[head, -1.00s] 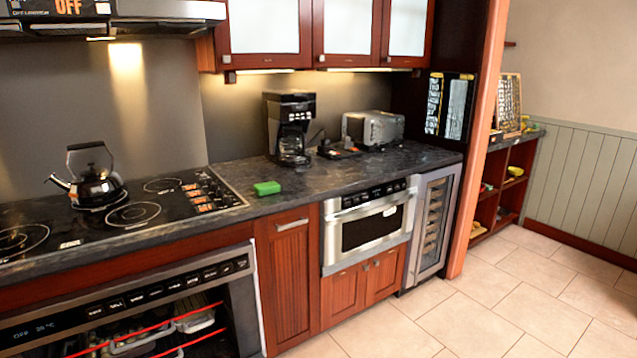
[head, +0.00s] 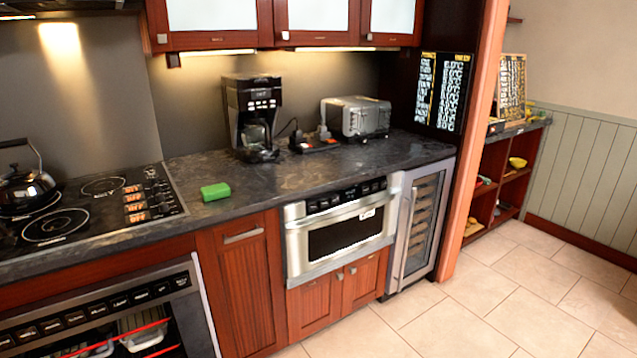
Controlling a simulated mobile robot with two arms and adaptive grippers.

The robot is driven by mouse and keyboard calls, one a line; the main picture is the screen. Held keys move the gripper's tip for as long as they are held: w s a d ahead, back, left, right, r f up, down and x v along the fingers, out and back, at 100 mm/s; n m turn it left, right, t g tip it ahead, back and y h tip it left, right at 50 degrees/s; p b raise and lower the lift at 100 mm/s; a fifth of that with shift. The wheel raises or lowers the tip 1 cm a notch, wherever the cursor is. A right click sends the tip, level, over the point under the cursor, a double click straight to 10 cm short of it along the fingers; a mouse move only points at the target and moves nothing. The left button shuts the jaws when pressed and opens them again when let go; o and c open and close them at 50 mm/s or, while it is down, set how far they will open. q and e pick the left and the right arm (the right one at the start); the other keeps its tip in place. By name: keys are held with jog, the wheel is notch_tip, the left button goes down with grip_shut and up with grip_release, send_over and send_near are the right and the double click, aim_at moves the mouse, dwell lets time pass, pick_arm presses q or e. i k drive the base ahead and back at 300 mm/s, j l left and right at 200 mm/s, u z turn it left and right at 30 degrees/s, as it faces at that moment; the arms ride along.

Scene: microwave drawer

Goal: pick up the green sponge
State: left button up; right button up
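The green sponge (head: 215,192) lies flat on the dark stone counter (head: 300,185), just right of the cooktop and close to the counter's front edge. Nothing covers it. Neither of my grippers shows in the head view.
A black cooktop (head: 100,212) with a kettle (head: 20,185) is left of the sponge. A coffee maker (head: 252,115) and a toaster (head: 356,117) stand behind and to its right. The microwave drawer (head: 340,230) is shut below the counter. The tiled floor (head: 480,305) in front is clear.

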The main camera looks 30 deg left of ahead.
aim_at(213, 192)
jog(key=i+l+z, duration=0.2)
jog(key=i, duration=0.3)
jog(key=i+z, duration=0.25)
jog(key=i, duration=0.25)
jog(key=i+u, duration=0.2)
jog(key=u, duration=0.2)
jog(key=i+u, duration=0.25)
jog(key=u, duration=0.15)
jog(key=i+l+u, duration=0.1)
jog(key=u, duration=0.3)
jog(key=i+l+u, duration=0.15)
jog(key=u, duration=0.3)
jog(key=i+u, duration=0.15)
jog(key=u, duration=0.3)
jog(key=i+l+u, duration=0.15)
jog(key=u, duration=0.3)
jog(key=i+l+u, duration=0.15)
jog(key=u, duration=0.3)
jog(key=i+l+u, duration=0.1)
jog(key=u, duration=0.35)
jog(key=l, duration=0.1)
